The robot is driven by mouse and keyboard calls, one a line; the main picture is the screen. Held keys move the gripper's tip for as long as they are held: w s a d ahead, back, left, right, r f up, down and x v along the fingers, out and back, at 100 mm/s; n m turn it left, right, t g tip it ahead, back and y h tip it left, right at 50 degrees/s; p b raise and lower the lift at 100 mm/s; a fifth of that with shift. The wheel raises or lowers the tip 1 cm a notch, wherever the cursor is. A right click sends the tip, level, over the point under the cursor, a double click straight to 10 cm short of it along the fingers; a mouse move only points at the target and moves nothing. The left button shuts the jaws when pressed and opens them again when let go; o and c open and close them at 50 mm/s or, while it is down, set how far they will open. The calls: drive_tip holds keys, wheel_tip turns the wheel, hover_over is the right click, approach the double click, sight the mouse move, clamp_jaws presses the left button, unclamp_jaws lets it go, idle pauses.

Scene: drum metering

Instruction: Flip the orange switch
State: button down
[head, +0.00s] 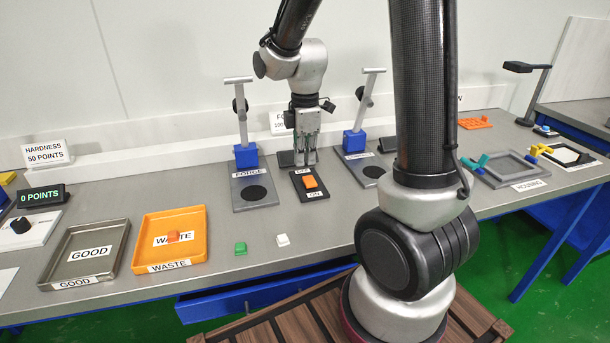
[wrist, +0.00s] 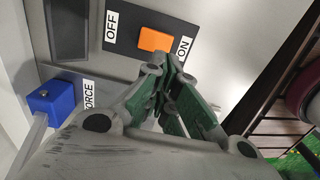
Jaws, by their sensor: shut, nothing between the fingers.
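The orange switch (head: 310,182) sits on a black plate (head: 318,195) on the bench, with an OFF label at its far end and an ON label at its near end. In the wrist view the orange switch (wrist: 154,39) lies between the OFF and ON labels, close to the fingertips. My gripper (head: 306,161) points down just behind the switch, near the OFF label. In the wrist view my gripper (wrist: 172,68) has its green-padded fingers together, with nothing held. Whether the fingertips touch the switch, I cannot tell.
Two force stands with blue blocks (head: 246,158) (head: 354,141) flank the switch. A grey GOOD tray (head: 122,240) and an orange WASTE tray (head: 205,240) lie at left. A green block (head: 240,248) and a white block (head: 283,240) lie in front. My arm hides part of the bench at right.

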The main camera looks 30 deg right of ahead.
sight(305, 188)
wheel_tip(305, 188, down, 6)
drive_tip(key=shift+r, duration=0.1)
drive_tip(key=shift+f, duration=0.2)
drive_tip(key=shift+s+f, duration=0.15)
idle(0.3)
drive_tip(key=shift+w, duration=0.2)
drive_tip(key=shift+w+d+r, duration=0.1)
drive_tip(key=shift+w+r, duration=0.2)
drive_tip(key=shift+w, duration=0.3)
drive_tip(key=shift+r, duration=0.1)
drive_tip(key=shift+r, duration=0.35)
wheel_tip(305, 188, up, 13)
drive_tip(key=s, duration=0.2)
drive_tip(key=shift+s+a, duration=0.25)
drive_tip(key=shift+s, duration=0.05)
